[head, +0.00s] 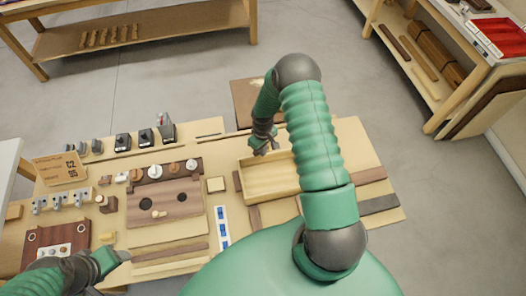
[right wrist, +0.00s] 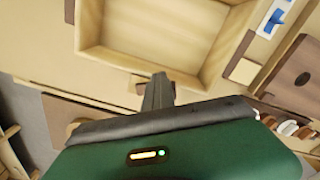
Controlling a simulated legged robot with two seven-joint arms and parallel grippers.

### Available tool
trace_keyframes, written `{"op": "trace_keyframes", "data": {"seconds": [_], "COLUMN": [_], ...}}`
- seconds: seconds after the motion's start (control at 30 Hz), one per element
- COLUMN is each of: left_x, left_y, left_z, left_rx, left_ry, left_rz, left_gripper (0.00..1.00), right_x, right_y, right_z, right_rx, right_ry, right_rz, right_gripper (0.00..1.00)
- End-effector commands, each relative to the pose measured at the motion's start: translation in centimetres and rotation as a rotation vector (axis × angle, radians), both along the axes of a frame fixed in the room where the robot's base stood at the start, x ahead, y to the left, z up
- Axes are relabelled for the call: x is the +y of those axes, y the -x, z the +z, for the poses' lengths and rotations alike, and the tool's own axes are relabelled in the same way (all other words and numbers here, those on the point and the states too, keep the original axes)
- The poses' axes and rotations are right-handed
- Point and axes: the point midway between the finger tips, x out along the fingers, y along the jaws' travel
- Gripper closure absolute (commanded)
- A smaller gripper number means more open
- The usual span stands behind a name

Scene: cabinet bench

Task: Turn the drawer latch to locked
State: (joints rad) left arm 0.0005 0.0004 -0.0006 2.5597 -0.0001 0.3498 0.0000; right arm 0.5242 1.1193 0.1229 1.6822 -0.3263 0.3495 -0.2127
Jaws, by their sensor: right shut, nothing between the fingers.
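A shallow open wooden tray-like drawer (head: 270,187) lies on the right half of the bench; its inside looks empty. In the right wrist view the drawer (right wrist: 160,50) fills the top. My right gripper (head: 265,146) is at the drawer's far edge, shut and empty. Its fingers show together in the right wrist view (right wrist: 158,88). A small dark brown piece (right wrist: 137,85) sits beside the fingertips, partly hidden; I cannot tell whether it is the latch, how it is turned, or whether the fingers touch it. My left gripper (head: 116,258) is at lower left, its fingers unclear.
A small light block (head: 215,184) lies left of the drawer. A white-and-blue strip (head: 222,227) and a brown board with round holes (head: 165,198) lie further left. Several dark switch-like fixtures (head: 146,137) line the back. My right arm hides part of the bench.

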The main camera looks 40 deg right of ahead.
Motion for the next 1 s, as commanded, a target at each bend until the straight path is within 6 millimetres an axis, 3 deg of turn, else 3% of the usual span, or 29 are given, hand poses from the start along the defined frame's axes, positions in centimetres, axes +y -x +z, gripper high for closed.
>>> {"op": "trace_keyframes", "data": {"seconds": [0.53, 0.9, 1.0], "left_x": [-0.04, -0.03, -0.03], "left_y": [0.01, 0.01, 0.01], "left_z": [0.01, 0.01, 0.01], "left_rx": [0.000, 0.000, 0.000], "left_ry": [0.000, 0.000, 0.000], "left_rz": [-0.001, -0.001, -0.001], "left_gripper": [0.37, 0.37, 0.37], "right_x": [0.47, 0.21, 0.17], "right_y": [0.32, 0.49, 0.49], "right_z": [-0.04, -0.13, -0.16], "right_rx": [0.008, 0.008, 0.008], "right_ry": [-0.001, -0.005, -0.005], "right_rz": [0.000, -0.001, -0.001], "right_gripper": [1.00, 0.54, 0.52]}}
